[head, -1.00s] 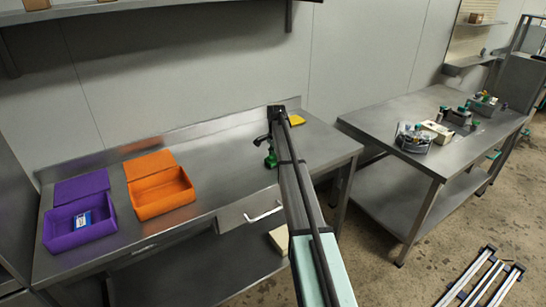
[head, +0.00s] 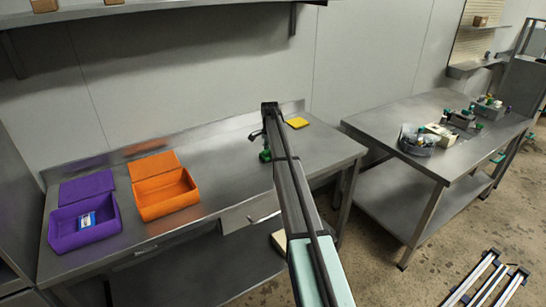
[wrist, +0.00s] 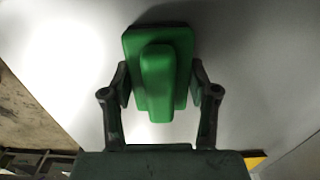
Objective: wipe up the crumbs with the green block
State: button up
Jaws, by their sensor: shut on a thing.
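The green block (wrist: 158,70) has a wide base and a raised grip in the wrist view. In the head view the green block (head: 265,155) shows low beside my arm, at or just above the steel table (head: 225,160), right of the orange box. Whether it touches the table I cannot tell. I cannot make out any crumbs in either view; my arm hides part of the tabletop.
An open orange box (head: 168,199) and an open purple box (head: 85,231) stand on the table's left part. A yellow pad (head: 298,122) lies near the back right. A second table (head: 400,110) with several items stands to the right. The table between orange box and block looks clear.

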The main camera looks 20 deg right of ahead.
jog(key=shift+w+a, duration=0.2)
jog(key=shift+w, duration=0.8)
jog(key=shift+w+a, duration=0.15)
jog(key=shift+w, duration=0.8)
jog(key=shift+s+d+p, duration=0.2)
jog(key=shift+s+d, duration=0.1)
jog(key=shift+s, duration=1.65)
jog(key=shift+s+d+p, duration=0.15)
jog(key=shift+s+d, duration=0.2)
jog(key=shift+s, duration=1.65)
jog(key=shift+s+d+p, duration=0.2)
jog(key=shift+s+d, duration=0.1)
jog(key=shift+s, duration=1.65)
notch_tip(320, 180, up, 8)
jog(key=p, duration=0.3)
jog(key=shift+w, duration=0.15)
